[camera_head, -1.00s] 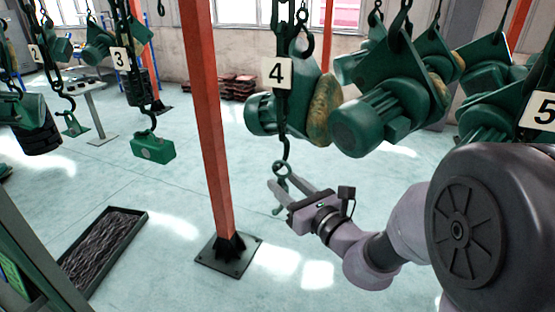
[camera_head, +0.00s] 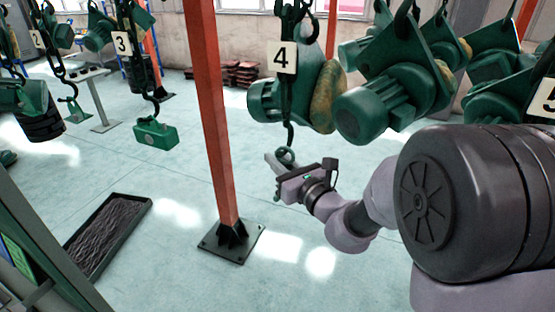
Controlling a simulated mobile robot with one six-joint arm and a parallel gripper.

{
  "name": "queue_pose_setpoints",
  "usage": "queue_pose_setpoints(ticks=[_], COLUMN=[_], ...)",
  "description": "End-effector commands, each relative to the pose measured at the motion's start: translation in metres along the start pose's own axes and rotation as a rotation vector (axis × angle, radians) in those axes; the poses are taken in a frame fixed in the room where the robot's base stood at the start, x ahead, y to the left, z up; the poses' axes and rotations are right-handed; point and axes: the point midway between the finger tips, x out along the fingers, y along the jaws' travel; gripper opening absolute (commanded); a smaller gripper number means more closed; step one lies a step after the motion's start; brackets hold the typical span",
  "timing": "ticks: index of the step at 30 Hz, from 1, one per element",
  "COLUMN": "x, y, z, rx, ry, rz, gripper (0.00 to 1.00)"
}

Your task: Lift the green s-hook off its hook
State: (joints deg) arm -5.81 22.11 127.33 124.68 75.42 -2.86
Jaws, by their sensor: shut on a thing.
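The green s-hook (camera_head: 286,155) is at the lower tip of the dark hook (camera_head: 290,135) below the number 4 plate (camera_head: 283,57). Only its upper loop shows clearly; my gripper hides most of the rest. My gripper (camera_head: 275,165) is shut on the s-hook, just under the hook. I cannot tell whether the s-hook's loop still bears on the hook.
An orange post (camera_head: 212,120) stands left of my gripper. A green block (camera_head: 155,135) hangs from hook 3. A black tray (camera_head: 105,235) lies on the floor at left. The floor between is clear.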

Motion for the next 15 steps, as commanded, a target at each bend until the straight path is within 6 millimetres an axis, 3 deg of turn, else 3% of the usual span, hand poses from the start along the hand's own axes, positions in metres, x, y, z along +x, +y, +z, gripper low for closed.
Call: queue_pose_setpoints(ticks=[15], x=[-0.0002], y=[0.0002], z=[0.0078], rx=[0.000], ry=[-0.001], rz=[0.000], gripper=[0.00])
